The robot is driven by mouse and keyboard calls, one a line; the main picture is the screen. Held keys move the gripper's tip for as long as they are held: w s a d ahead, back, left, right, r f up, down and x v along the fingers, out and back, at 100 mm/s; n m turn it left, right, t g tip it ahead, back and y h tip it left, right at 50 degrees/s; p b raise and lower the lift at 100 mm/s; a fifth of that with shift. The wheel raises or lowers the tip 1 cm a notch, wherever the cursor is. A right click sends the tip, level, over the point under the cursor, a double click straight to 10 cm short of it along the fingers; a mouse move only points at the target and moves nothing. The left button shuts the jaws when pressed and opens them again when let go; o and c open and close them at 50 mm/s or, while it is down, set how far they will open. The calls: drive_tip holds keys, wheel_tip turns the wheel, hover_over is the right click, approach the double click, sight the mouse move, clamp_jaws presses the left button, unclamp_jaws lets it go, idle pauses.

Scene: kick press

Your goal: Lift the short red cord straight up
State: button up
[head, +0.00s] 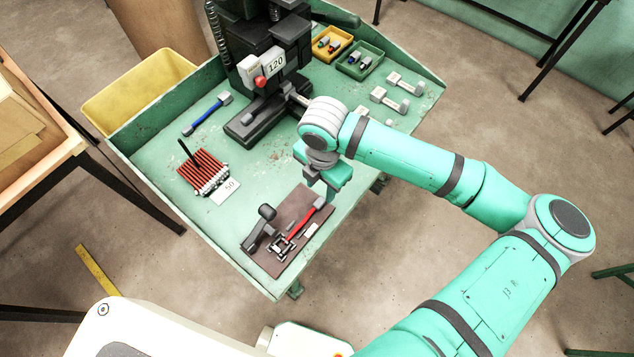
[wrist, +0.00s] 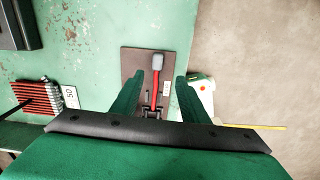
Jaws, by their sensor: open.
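A short red cord (head: 301,221) lies on a brown mat (head: 271,262) near the table's front corner. Its grey end (head: 320,202) points toward my gripper; its other end meets a small metal fixture (head: 282,245). In the wrist view the cord (wrist: 155,92) runs upright in the picture, with the grey end (wrist: 158,62) at the top. My gripper (head: 325,190) is open above the mat. In the wrist view my fingers (wrist: 160,80) stand on either side of the cord, apart from it. The height gap is hard to tell.
A black-handled lever (head: 262,226) stands on the mat beside the fixture. A bundle of red cords (head: 203,172) with a "50" card (head: 226,190), a blue cord (head: 207,115) and a dark press (head: 262,110) are on the green table. Trays (head: 360,58) sit at the back.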

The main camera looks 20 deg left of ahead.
sight(317, 203)
drive_tip(key=f, duration=0.6)
drive_tip(key=a+f, duration=0.1)
drive_tip(key=f, duration=0.3)
drive_tip(key=shift+s+f, duration=0.1)
clamp_jaws()
drive_tip(key=shift+r, duration=2.1)
